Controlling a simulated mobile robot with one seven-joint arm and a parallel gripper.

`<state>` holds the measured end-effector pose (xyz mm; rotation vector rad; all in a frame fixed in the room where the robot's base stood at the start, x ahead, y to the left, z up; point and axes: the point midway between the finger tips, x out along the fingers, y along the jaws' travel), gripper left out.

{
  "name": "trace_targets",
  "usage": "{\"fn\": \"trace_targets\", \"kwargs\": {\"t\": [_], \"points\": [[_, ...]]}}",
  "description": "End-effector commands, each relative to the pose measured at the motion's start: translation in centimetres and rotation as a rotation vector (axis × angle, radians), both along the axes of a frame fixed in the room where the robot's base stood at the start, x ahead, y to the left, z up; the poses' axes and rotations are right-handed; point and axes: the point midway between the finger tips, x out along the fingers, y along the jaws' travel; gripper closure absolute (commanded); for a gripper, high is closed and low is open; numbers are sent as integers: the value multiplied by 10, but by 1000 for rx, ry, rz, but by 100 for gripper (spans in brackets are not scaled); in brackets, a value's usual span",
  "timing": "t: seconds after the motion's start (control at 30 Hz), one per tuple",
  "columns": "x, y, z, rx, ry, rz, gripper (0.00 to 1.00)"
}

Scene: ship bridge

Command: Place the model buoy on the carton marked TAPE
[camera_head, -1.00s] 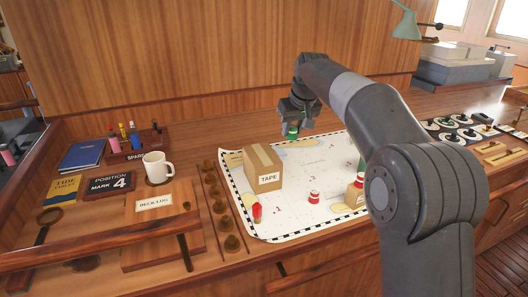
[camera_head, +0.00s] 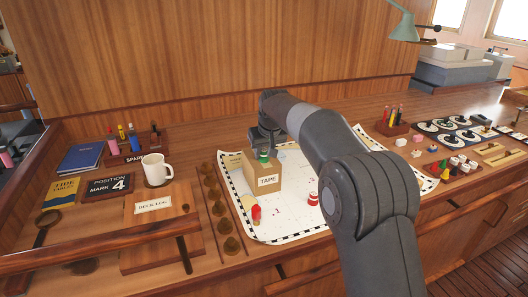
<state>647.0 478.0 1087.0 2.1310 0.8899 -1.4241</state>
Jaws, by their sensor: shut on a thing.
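The carton marked TAPE (camera_head: 267,181) is a brown box standing on the chart. My gripper (camera_head: 264,150) is over the carton's top, shut on a small green model buoy (camera_head: 264,157). The buoy hangs upright, low over the top of the carton. I cannot tell whether its base touches the carton. My fingers and wrist hide part of the buoy and the back of the carton top.
The white chart (camera_head: 285,222) lies under the carton. A red piece (camera_head: 256,214) stands in front of the carton and a red-and-white buoy (camera_head: 313,198) to its right. Brass weights (camera_head: 225,226) line the left. My arm covers the chart's right part.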

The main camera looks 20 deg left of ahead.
Motion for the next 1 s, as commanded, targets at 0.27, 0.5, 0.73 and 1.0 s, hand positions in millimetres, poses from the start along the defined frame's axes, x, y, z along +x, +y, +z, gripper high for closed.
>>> {"fn": "trace_targets", "kwargs": {"t": [0.27, 0.5, 0.73, 1.0], "points": [[0, 0, -3, 0, 1, 0, 67], [0, 0, -3, 0, 2, -1, 49], [0, 0, -1, 1, 1, -1, 49], [-9, -10, 34, 3, -1, -1, 49]]}}
